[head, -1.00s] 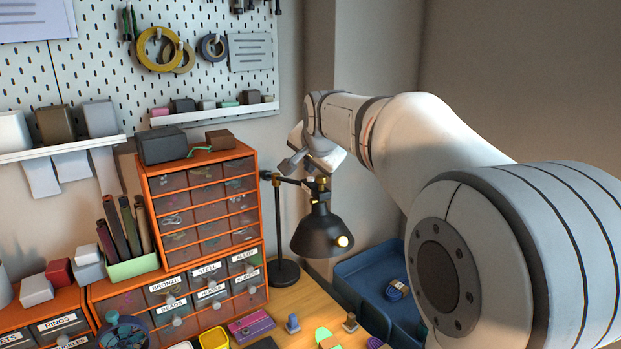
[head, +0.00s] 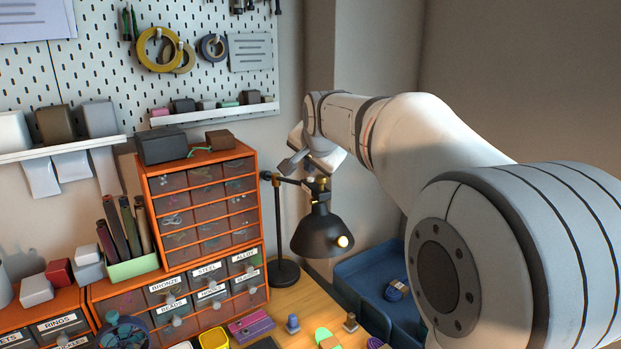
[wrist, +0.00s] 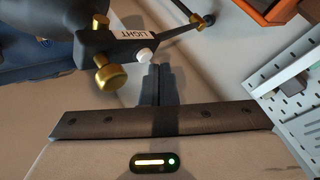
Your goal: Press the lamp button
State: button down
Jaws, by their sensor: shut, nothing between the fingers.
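The black desk lamp (head: 318,230) stands beside the orange drawer cabinet in the head view, and its bulb glows. In the wrist view the lamp's dark joint block carries a label reading LIGHT (wrist: 137,34). The small white lamp button (wrist: 145,56) sticks out just beside that label. My gripper (wrist: 157,68) is shut and empty, with its fingertips right by the button, slightly to its right in the picture. I cannot tell whether they touch it. In the head view my gripper (head: 290,166) is small and above the lamp head, and the button cannot be made out there.
Brass knobs (wrist: 110,76) sit on the lamp joint close to the fingers. The orange drawer cabinet (head: 208,205) stands left of the lamp. A pegboard (head: 110,85) covers the wall behind.

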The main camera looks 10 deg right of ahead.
jog(key=shift+f, duration=0.15)
jog(key=shift+f+b, duration=0.35)
jog(key=shift+b, duration=0.1)
jog(key=shift+r, duration=0.1)
jog(key=shift+r+p, duration=0.35)
jog(key=shift+r, duration=0.05)
dwell(0.3)
notch_tip(320, 180, up, 6)
jog(key=p, duration=0.4)
jog(key=shift+f, duration=0.15)
dwell(0.4)
